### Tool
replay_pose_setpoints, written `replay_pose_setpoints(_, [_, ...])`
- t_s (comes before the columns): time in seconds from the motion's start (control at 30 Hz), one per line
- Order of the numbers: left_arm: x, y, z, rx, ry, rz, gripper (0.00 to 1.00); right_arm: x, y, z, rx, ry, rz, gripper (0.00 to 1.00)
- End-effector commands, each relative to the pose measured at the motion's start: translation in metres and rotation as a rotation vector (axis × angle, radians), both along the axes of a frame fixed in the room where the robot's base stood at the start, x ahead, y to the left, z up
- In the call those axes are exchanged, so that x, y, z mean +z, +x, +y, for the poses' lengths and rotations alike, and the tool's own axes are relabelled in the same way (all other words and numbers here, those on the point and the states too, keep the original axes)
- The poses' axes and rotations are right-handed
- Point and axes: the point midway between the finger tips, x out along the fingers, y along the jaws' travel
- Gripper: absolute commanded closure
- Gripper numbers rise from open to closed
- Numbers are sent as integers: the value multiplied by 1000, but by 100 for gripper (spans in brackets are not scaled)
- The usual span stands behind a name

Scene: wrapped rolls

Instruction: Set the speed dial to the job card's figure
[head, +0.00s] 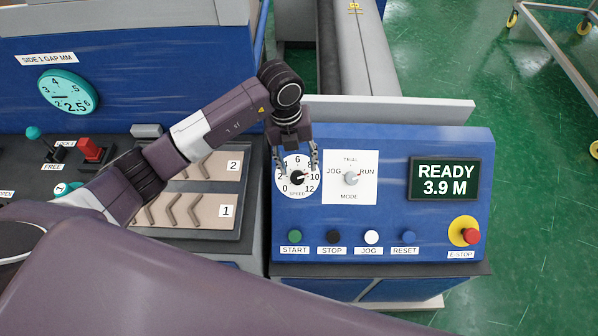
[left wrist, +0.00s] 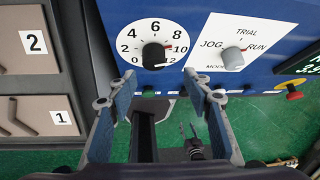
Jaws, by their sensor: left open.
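The speed dial (head: 297,188) is a white disc with figures from 0 to 12 and a black knob on the blue console. In the left wrist view the dial (left wrist: 130,46) shows larger, and its knob (left wrist: 153,55) has a red pointer turned right, near the 10. My left gripper (head: 298,163) is in front of the dial, its fingers apart and empty. In the left wrist view the open fingers (left wrist: 160,88) lie just below the knob, not closed on it. I cannot make out a job card.
Right of the dial is the mode switch (head: 350,178), its pointer towards RUN. The display (head: 445,179) reads READY 3.9 M. Below are START, STOP, JOG and RESET buttons, with a red E-stop (head: 471,236) at right. A rack (head: 200,212) marked 1 and 2 is left.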

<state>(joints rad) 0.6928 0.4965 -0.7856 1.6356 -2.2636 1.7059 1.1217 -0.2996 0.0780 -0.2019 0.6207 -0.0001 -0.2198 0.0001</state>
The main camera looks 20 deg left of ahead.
Motion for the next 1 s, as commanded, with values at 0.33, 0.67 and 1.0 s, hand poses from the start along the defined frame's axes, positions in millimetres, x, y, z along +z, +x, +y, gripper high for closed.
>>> replay_pose_setpoints(0.33, [-40,0,5,13,32,11,54,18,-1,-4,-1,-5,1,60])
replay_pose_setpoints(0.67, [-75,2,2,10,30,7,54,26,-1,-4,-2,-5,2,60])
replay_pose_setpoints(1.0, [-77,3,2,10,29,5,60,25,-1,-4,-1,-4,2,60])
